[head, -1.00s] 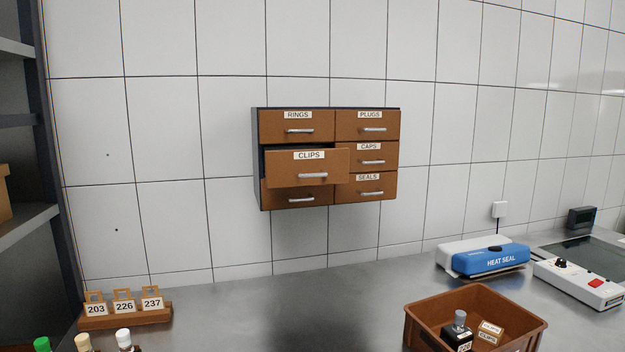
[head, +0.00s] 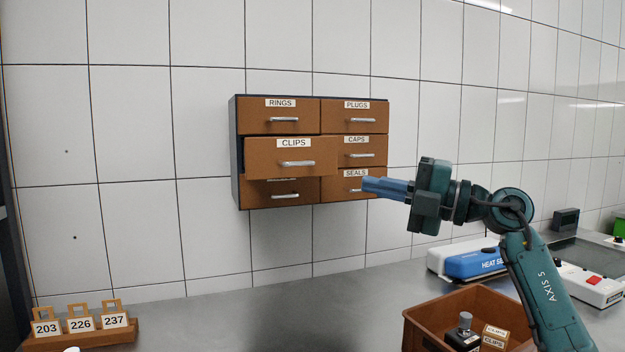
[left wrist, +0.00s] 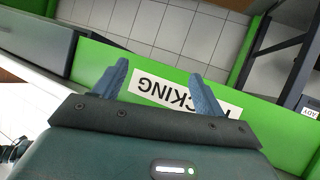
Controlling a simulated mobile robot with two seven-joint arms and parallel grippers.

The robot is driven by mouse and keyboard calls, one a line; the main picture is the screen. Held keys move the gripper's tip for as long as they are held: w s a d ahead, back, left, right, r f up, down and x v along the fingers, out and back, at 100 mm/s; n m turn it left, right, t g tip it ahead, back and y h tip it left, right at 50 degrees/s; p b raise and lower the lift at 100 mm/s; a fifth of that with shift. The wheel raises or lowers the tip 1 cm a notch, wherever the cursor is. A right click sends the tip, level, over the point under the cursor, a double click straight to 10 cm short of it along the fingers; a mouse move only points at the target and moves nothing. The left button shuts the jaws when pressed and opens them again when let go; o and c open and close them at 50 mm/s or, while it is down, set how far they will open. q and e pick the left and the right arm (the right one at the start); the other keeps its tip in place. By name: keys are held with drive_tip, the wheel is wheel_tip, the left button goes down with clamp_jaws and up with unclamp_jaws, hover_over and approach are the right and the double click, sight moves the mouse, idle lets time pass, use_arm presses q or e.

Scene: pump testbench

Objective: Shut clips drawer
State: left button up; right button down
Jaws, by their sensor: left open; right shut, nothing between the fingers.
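The clips drawer (head: 290,157) is pulled out from the wall cabinet (head: 241,205), in the left column, middle row. Its front bears a CLIPS label and a silver handle (head: 297,163). It hides part of the drawer below. The other drawers look shut. My right gripper (head: 368,186) is shut and empty, in front of the cabinet's lower right corner, to the right of and lower than the clips drawer, pointing left. My left gripper (left wrist: 160,85) shows only in the left wrist view, open and empty, before a green surface with a partly legible label.
On the steel counter (head: 240,315) are a rack of numbered tags (head: 100,333) at left, a brown bin (head: 410,327) with a bottle and CLIPS-labelled box, and a blue heat sealer (head: 470,264) at right. The space before the clips drawer is free.

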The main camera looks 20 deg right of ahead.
drive_tip(key=p, duration=0.3)
approach(295, 164)
drive_tip(key=x, duration=0.5)
drive_tip(key=shift+s+a, duration=0.25)
drive_tip(key=shift+a, duration=0.05)
use_arm(q)
drive_tip(key=shift+s+a+r+m, duration=0.1)
drive_tip(key=shift+s+r+m, duration=0.05)
drive_tip(key=shift+r, duration=0.2)
drive_tip(key=shift+s+a+r+m, duration=0.1)
drive_tip(key=shift+r+m, duration=0.05)
drive_tip(key=shift+r, duration=0.2)
use_arm(e)
drive_tip(key=shift+w, duration=0.5)
use_arm(q)
drive_tip(key=shift+r, duration=0.15)
